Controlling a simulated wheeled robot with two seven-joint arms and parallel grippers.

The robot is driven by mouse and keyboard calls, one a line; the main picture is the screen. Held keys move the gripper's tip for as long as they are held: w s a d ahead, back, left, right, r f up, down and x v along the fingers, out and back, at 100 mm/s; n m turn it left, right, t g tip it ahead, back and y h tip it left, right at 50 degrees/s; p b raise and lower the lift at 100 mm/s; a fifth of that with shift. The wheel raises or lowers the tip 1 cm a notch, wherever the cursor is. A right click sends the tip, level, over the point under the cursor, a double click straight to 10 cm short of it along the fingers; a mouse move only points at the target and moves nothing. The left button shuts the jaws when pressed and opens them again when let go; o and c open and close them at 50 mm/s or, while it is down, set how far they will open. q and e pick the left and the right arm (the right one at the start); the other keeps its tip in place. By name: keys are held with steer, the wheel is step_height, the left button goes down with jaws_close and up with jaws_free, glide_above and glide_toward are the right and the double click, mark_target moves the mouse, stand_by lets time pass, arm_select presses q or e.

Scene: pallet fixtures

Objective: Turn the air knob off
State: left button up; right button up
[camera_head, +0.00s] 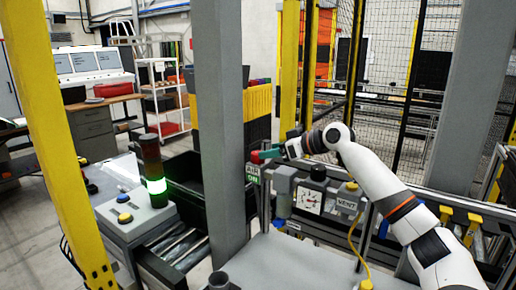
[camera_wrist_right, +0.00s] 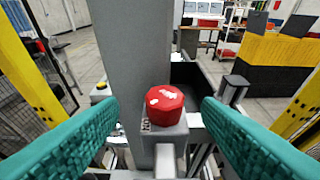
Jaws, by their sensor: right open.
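The red air knob (camera_wrist_right: 165,104) sits on a grey valve body in front of a grey post, with pale marks on its top. In the head view the knob (camera_head: 256,157) is small, just above a sign (camera_head: 252,174) reading AIR ON. My right gripper (camera_head: 270,154) reaches it from the right. In the right wrist view its teal fingers (camera_wrist_right: 160,106) are open, one on each side of the knob, with visible gaps. I cannot tell whether the fingertips reach past the knob. My left gripper is not in view.
The grey post (camera_head: 219,120) stands close behind the knob. A gauge (camera_head: 308,200) and a VENT label (camera_head: 347,205) are to the right, below my arm. A stack light (camera_head: 154,172) glows green at left. A yellow post (camera_head: 60,130) stands at far left.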

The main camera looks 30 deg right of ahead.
steer(key=p+x, duration=0.1)
steer(key=x, duration=0.3)
steer(key=shift+d, duration=0.2)
steer(key=shift+p+x, duration=0.35)
steer(key=shift+x, duration=0.85)
steer(key=shift+f, duration=0.1)
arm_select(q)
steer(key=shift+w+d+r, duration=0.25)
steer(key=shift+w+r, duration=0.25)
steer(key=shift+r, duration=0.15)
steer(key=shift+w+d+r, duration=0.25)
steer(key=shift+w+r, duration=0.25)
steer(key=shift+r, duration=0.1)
arm_select(e)
steer(key=shift+w, duration=0.1)
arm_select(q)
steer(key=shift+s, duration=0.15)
arm_select(e)
steer(key=shift+f, duration=0.1)
steer(key=shift+c, duration=0.5)
steer(key=c, duration=0.9)
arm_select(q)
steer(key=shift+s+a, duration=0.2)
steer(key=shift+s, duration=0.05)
